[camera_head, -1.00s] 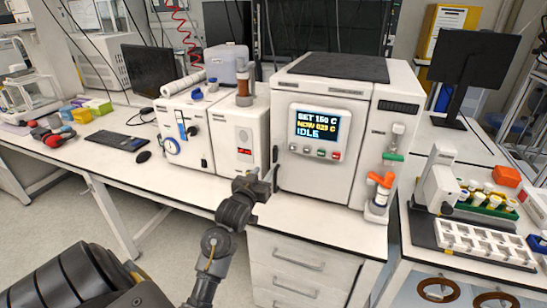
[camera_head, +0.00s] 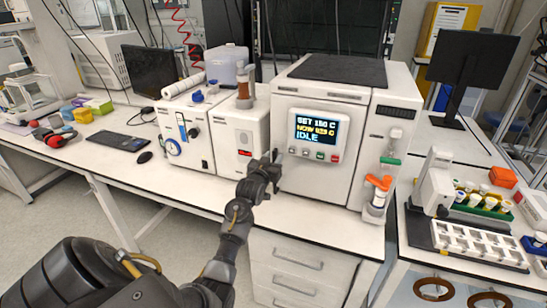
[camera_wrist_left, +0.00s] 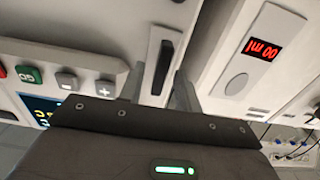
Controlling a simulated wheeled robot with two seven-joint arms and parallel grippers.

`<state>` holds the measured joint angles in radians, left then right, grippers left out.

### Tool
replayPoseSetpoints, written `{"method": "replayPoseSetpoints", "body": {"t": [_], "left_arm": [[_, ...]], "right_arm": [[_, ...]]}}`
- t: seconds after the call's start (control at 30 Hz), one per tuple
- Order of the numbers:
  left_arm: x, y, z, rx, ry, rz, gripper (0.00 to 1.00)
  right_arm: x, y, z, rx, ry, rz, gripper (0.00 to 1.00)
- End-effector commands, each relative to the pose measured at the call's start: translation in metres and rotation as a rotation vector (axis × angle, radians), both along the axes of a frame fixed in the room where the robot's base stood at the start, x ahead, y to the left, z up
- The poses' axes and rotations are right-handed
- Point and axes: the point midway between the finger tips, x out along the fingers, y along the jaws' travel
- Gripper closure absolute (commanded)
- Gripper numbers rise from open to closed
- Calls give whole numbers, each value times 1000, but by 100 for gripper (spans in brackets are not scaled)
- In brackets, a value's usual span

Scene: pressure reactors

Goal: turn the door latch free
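The door latch is a black upright handle (camera_head: 276,154) at the left front edge of the white reactor (camera_head: 318,172), whose display reads IDLE. In the left wrist view the latch (camera_wrist_left: 163,67) lies on a pale plate. My left gripper (camera_head: 272,163) is at the latch and partly covers it in the head view. In the left wrist view its two fingers (camera_wrist_left: 159,88) are apart, one on each side of the latch's line, with gaps visible. I cannot tell how far they reach over it. My right gripper is not in view.
A white unit with a red display (camera_head: 243,152) stands close on the left of the reactor; it also shows in the left wrist view (camera_wrist_left: 262,48). An orange-handled valve (camera_head: 378,183) is on the reactor's right. The bench front edge and drawers (camera_head: 300,264) lie below my gripper.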

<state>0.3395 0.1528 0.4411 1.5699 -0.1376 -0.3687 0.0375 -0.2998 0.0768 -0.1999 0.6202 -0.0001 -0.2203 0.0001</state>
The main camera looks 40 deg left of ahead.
Motion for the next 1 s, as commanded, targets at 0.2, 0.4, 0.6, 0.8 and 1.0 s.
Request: {"method": "replayPoseSetpoints", "body": {"t": [0.2,0.4,0.6,0.8,1.0], "left_arm": [[2,0,0,1,-1,0,66],[2,0,0,0,-1,-1,82],[2,0,0,0,0,-1,100],[2,-1,0,-8,-3,-2,100],[2,-1,0,-68,-23,-3,100]], "right_arm": [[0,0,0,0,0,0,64],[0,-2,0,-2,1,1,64],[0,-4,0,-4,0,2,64],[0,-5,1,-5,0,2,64],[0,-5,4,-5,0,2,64]]}}
